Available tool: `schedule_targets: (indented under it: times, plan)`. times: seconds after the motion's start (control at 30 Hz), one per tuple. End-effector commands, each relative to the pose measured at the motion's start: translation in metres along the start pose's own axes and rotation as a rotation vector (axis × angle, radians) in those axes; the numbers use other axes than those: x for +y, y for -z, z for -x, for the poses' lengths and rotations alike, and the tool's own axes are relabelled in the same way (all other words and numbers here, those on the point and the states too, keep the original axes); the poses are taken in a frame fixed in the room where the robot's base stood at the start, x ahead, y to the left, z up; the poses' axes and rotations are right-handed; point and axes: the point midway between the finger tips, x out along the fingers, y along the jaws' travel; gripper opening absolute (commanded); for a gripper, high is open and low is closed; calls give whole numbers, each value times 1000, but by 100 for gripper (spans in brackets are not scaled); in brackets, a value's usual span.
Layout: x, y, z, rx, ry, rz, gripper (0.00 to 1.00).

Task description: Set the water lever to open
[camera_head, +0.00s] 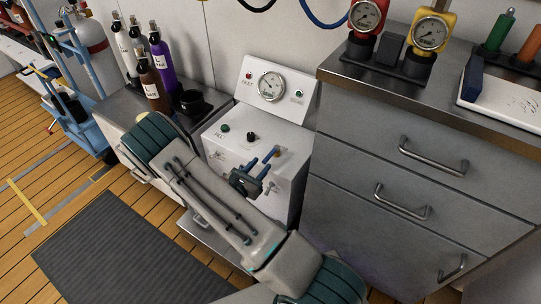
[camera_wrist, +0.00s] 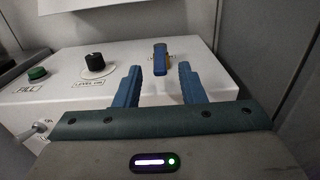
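The white fill panel (camera_head: 225,140) stands between the counters, with a lever with a blue handle (camera_wrist: 160,60) on its top face. In the wrist view the blue handle points toward me from a brass-coloured fitting. I cannot read a water label on it. My gripper (camera_wrist: 160,69) is open, its two blue fingers on either side of the handle's line. The handle shows beyond and between the fingertips, with no clear contact. In the head view my gripper (camera_head: 270,163) is over the panel's right part, and the fingers partly cover the lever.
The panel also has a green button (camera_wrist: 38,73), a black knob (camera_wrist: 95,62) and a gauge (camera_head: 271,86) on its raised back. Bottles (camera_head: 160,60) stand on the left counter. A grey drawer cabinet (camera_head: 400,150) stands close on the right, with gauges on top.

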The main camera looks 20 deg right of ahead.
Motion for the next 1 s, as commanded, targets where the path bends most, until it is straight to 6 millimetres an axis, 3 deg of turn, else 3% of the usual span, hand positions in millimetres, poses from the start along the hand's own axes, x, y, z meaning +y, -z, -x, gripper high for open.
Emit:
schedule_targets:
  times: [0.1,0.33,0.77,0.8,0.93,1.0]
  plan:
    - [-1,2,-27,-1,4,-2,36]
    - [0,1,-62,0,2,-3,36]
    - [0,0,-74,0,0,-1,36]
    - [0,0,-74,0,0,-1,34]
    - [0,0,-74,1,0,-1,0]
    - [0,0,-74,1,0,-1,0]
